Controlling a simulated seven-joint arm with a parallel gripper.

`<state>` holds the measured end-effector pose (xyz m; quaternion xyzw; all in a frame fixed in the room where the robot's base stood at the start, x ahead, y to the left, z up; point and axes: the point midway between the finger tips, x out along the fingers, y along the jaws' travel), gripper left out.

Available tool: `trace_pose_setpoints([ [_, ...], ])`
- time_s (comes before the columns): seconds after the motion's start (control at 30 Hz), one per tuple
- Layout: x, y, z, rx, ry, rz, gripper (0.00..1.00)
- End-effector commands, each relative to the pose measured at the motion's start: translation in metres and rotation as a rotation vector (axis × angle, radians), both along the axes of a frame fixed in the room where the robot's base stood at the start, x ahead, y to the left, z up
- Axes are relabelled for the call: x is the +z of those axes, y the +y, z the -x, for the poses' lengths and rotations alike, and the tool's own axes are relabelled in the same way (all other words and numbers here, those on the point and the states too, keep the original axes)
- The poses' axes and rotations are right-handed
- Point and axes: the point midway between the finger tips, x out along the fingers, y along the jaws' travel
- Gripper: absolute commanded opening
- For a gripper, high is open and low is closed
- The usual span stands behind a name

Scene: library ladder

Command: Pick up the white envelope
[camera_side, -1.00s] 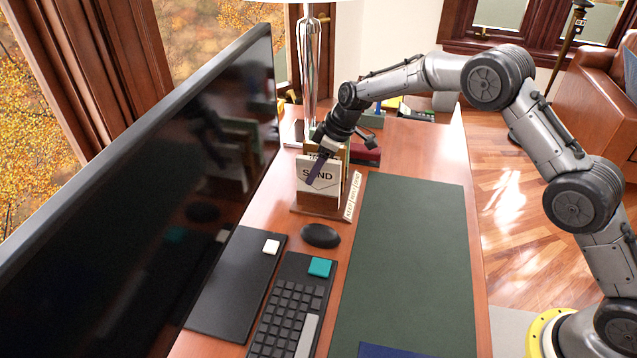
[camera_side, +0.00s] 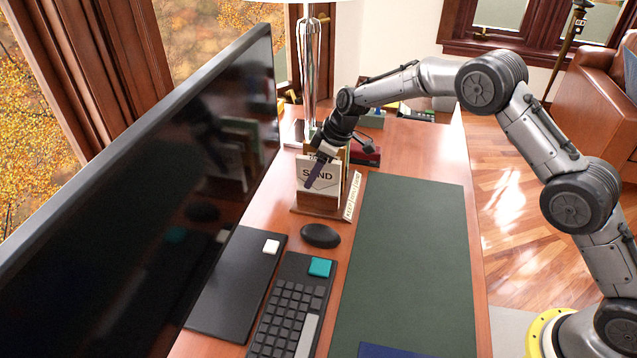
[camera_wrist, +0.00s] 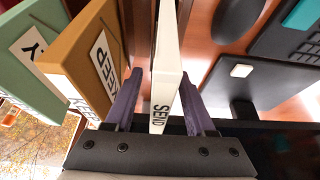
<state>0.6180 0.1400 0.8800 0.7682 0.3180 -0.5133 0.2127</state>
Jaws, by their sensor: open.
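The white envelope (camera_side: 318,180), marked "SEND", stands upright in the front slot of a wooden letter holder (camera_side: 316,205) on the desk. My gripper (camera_side: 313,168) is over it, pointing down. In the wrist view my gripper (camera_wrist: 163,100) is open, with one purple finger on each side of the envelope (camera_wrist: 166,70). The envelope's top edge with the "SEND" label lies between the fingers, closer to the right one at its near end. I cannot tell whether a finger touches it.
A brown envelope marked "KEEP" (camera_wrist: 85,65) and a green one (camera_wrist: 35,55) stand just left of the left finger. A large monitor (camera_side: 150,190) stands at the left. A black mouse (camera_side: 320,235) and keyboard (camera_side: 290,310) lie in front. The green desk mat (camera_side: 410,260) is mostly bare.

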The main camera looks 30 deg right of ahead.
Motion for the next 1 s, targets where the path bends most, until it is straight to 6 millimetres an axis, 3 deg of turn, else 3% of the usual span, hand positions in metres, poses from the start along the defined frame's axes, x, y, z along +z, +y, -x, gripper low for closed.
trace_pose_setpoints([
  [0.13, 0.000, 0.000, 0.000, 0.000, 0.000, 0.000, 0.51],
  [0.43, 0.000, 0.000, 0.000, 0.000, 0.000, 0.000, 0.00],
  [0.87, 0.002, 0.000, 0.000, 0.000, -0.001, 0.000, 0.00],
  [1.0, 0.014, 0.000, -0.001, 0.001, -0.003, -0.001, 0.00],
])
